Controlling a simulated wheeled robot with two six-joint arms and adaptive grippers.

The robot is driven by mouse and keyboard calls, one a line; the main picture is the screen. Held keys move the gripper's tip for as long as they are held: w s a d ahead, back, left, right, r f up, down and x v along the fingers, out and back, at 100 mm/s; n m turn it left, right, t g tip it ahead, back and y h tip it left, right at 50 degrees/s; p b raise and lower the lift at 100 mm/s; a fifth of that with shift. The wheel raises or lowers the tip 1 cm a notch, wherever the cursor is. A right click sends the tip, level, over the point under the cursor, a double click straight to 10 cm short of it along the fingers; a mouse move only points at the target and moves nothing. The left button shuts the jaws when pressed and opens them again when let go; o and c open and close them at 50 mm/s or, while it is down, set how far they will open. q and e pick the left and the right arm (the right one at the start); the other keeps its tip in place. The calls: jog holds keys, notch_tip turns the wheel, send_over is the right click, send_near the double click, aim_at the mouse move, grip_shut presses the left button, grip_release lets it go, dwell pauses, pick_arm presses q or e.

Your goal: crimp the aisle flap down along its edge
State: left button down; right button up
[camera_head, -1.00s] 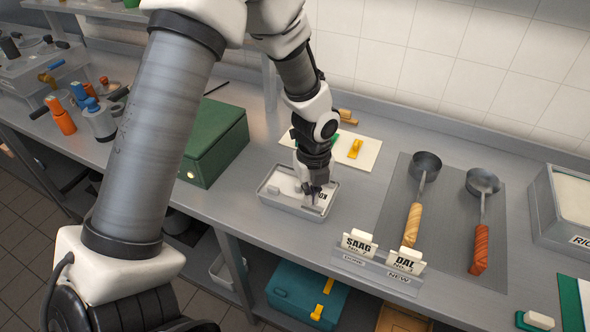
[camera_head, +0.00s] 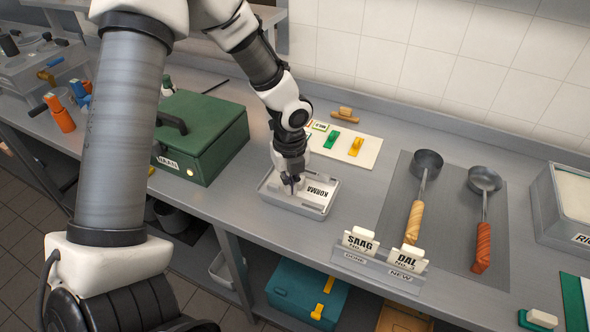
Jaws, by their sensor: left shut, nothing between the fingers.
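A shallow grey metal tray (camera_head: 325,214) sits on the counter with a white board (camera_head: 313,199) labelled KORMA in it. My left gripper (camera_head: 292,187) points down over the left part of the tray. Its fingers are shut and empty, and whether the tips touch the board or a flap is hard to tell. The gripper hides part of the tray's left interior. I cannot clearly make out the aisle flap as a separate piece. My right gripper is not in view.
A green box (camera_head: 215,135) with a handle stands left of the tray. A white board (camera_head: 368,145) with green and yellow clips lies behind. SAAG (camera_head: 359,241) and DAL (camera_head: 405,260) cards stand in front right. Two ladles (camera_head: 426,160) lie on a grey mat right.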

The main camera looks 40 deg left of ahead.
pick_arm(q)
jog(key=shift+f+b, duration=0.6)
jog(key=shift+f, duration=0.8)
dwell(0.4)
notch_tip(320, 180, up, 3)
jog(key=p, duration=0.3)
jog(key=shift+s, duration=0.1)
